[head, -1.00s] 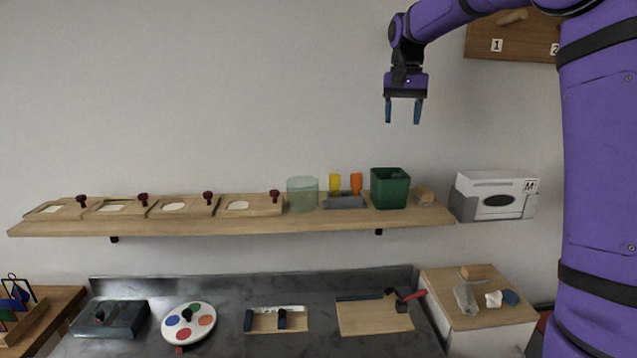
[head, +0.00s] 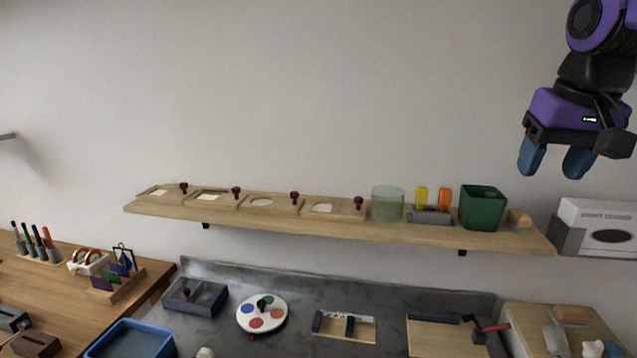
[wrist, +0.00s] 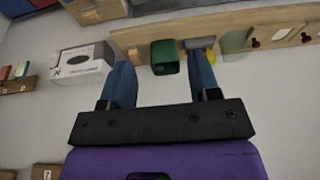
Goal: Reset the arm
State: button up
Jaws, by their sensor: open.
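My gripper (head: 557,163) is at the upper right of the head view, on my purple arm, with its two blue fingers pointing down. The fingers are apart and nothing is between them. It hangs in the air in front of the wall, above the level of the shelf's right end. In the wrist view my gripper (wrist: 162,85) shows its open fingers, with a green bin (wrist: 165,57) seen beyond the gap. The rest of my arm is mostly cut off by the head view's right edge.
A wooden shelf (head: 420,233) holds lidded boards, a glass jar (head: 387,204) and the green bin (head: 482,207). A white glove box (head: 597,222) is on the wall below my gripper. A grey bench (head: 290,280) with trays lies below. The wall above the shelf is clear.

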jog(key=s+f+n+t, duration=0.1)
jog(key=s+f, duration=0.2)
jog(key=s, duration=0.3)
jog(key=s+a+f+n+t, duration=0.1)
jog(key=s+f, duration=0.3)
jog(key=s, duration=0.2)
jog(key=shift+a+f, duration=0.15)
jog(key=shift+a, duration=0.05)
